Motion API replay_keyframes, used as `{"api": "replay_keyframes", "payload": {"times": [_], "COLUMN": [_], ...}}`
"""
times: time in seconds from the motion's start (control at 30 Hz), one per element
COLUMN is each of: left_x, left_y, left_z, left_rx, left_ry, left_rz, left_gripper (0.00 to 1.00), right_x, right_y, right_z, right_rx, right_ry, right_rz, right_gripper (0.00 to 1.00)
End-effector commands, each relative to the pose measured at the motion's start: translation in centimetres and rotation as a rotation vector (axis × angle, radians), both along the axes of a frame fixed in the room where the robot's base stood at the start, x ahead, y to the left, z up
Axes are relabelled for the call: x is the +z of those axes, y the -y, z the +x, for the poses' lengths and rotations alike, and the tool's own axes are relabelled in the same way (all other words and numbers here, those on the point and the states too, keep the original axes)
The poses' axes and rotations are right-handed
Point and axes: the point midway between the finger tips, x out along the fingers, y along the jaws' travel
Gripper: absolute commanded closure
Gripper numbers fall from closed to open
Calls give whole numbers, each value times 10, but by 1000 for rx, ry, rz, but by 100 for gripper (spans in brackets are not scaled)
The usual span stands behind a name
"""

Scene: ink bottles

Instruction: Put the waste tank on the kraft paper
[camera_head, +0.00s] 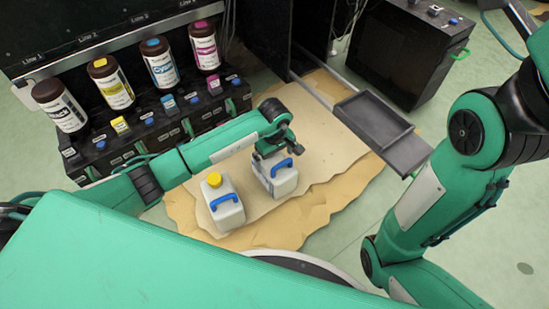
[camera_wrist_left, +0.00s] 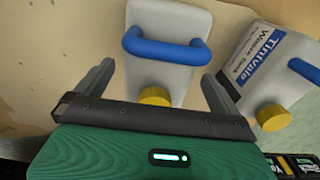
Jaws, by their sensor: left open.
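Two white waste tanks with blue handles and yellow caps stand upright on the kraft paper (camera_head: 325,212) on the floor. One tank (camera_head: 281,179) is right below my left gripper (camera_head: 272,149), which partly hides it and its cap. In the left wrist view this tank (camera_wrist_left: 167,77) lies between the open fingers of the left gripper (camera_wrist_left: 157,74), with gaps at both sides. The other tank (camera_head: 225,214) stands to the left in the head view; it also shows in the left wrist view (camera_wrist_left: 262,62) with a "Waste Tank" label. My right gripper is out of view.
A black printer unit (camera_head: 150,125) holds several ink bottles (camera_head: 160,62) behind my left arm. A dark grey tray (camera_head: 375,122) sticks out at the paper's right side. A black box (camera_head: 408,50) stands farther back. Bare paper lies right of the tanks.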

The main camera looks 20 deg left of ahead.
Motion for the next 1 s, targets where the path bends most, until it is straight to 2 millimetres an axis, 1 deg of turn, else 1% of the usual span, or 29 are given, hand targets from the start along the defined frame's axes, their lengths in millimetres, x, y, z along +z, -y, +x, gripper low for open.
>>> {"api": "replay_keyframes", "payload": {"times": [0.03, 0.1, 0.3, 0.4, 0.6, 1.0], "left_x": [18, 31, 62, 74, 83, 83], "left_y": [-1, -1, -1, 0, 0, 0], "left_z": [1, 1, 1, 0, 0, 0], "left_rx": [-1, -1, 0, -2, 0, 0], "left_ry": [3, 3, 2, 2, 0, 0], "left_rz": [3, 2, 2, 1, 1, 0], "left_gripper": [0, 0, 0, 0, 0, 0], "right_x": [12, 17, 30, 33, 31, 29], "right_y": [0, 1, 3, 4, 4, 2], "right_z": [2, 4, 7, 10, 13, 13], "right_rx": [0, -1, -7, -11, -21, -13], "right_ry": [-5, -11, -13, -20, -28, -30], "right_rz": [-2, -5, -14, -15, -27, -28], "right_gripper": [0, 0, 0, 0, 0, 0]}}
